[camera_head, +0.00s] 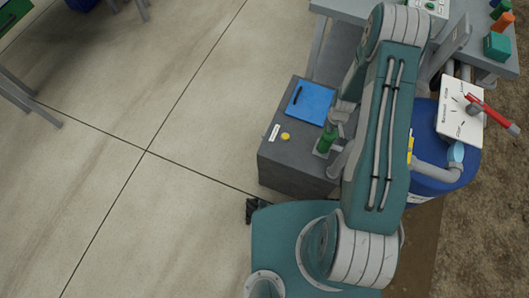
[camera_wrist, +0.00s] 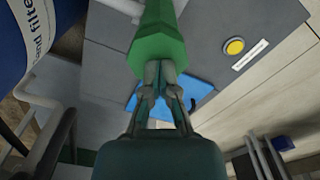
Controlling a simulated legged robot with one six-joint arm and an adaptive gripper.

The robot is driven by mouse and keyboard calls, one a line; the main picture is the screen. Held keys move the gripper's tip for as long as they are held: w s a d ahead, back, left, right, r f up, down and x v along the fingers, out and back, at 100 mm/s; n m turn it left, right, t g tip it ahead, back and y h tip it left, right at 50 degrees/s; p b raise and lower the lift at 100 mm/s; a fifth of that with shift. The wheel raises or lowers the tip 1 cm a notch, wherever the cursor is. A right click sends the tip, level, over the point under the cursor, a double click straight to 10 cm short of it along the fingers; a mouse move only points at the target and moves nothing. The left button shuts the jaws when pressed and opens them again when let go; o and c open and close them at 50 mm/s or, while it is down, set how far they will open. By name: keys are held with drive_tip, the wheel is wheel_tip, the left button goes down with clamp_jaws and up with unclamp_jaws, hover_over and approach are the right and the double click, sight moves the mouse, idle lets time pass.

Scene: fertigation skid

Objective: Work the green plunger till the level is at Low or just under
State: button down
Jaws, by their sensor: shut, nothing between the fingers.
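The green plunger (camera_head: 325,141) stands on the grey cabinet, beside a grey pipe. In the wrist view the plunger's green body (camera_wrist: 157,38) fills the top middle. My gripper (camera_head: 332,122) is at the plunger; my arm partly hides it in the head view. In the wrist view my gripper's fingertips (camera_wrist: 160,72) are together, with nothing between them, and overlap the near end of the plunger. I cannot tell whether they touch it. No level reading or Low mark can be made out.
The grey cabinet (camera_head: 275,163) carries a blue clipboard (camera_head: 309,101) and a yellow button (camera_head: 285,136). A blue drum (camera_head: 425,181) and a white panel (camera_head: 458,105) with a red lever (camera_head: 490,113) stand at right.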

drive_tip(key=shift+s+d+r, duration=0.1)
drive_tip(key=shift+s+r, duration=0.05)
drive_tip(key=shift+r, duration=1.2)
drive_tip(key=shift+s+d+r, duration=0.1)
drive_tip(key=shift+s+r, duration=0.05)
drive_tip(key=shift+r, duration=1.15)
drive_tip(key=shift+d+r, duration=0.15)
drive_tip(key=shift+r, duration=0.35)
drive_tip(key=shift+d+r, duration=0.15)
drive_tip(key=shift+r, duration=0.35)
drive_tip(key=shift+w+a+r, duration=0.1)
drive_tip(key=shift+a+r, duration=0.05)
drive_tip(key=shift+r, duration=0.2)
drive_tip(key=shift+a, duration=0.45)
drive_tip(key=shift+d, duration=0.3)
